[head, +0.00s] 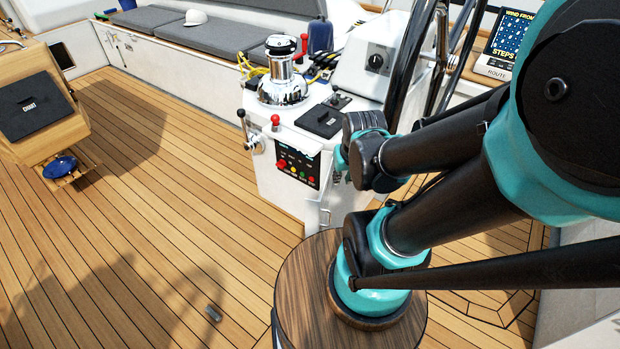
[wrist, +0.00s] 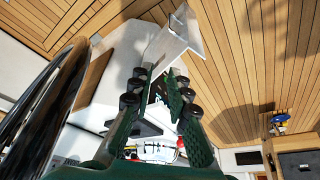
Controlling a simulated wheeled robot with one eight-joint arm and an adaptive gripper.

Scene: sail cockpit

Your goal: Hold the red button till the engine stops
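The engine panel (head: 297,162) is a dark plate on the front of the white console, with a row of small coloured buttons. A red button (head: 281,164) shows at its left end, and another small red one (head: 311,180) at its right end. My gripper (head: 340,160) is to the right of the panel, partly hidden by my arm. In the wrist view its two green fingers (wrist: 159,78) stand apart with nothing held between them. Part of the dark panel shows between and behind the fingers; I cannot make out a red button there.
The white console (head: 270,205) carries a chrome winch (head: 282,75), a red-knobbed lever (head: 275,120) and a black-knobbed lever (head: 241,113). The steering wheel (head: 410,60) stands close behind my arm. A chart table (head: 55,125) is at left. Open teak deck (head: 150,220) lies between.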

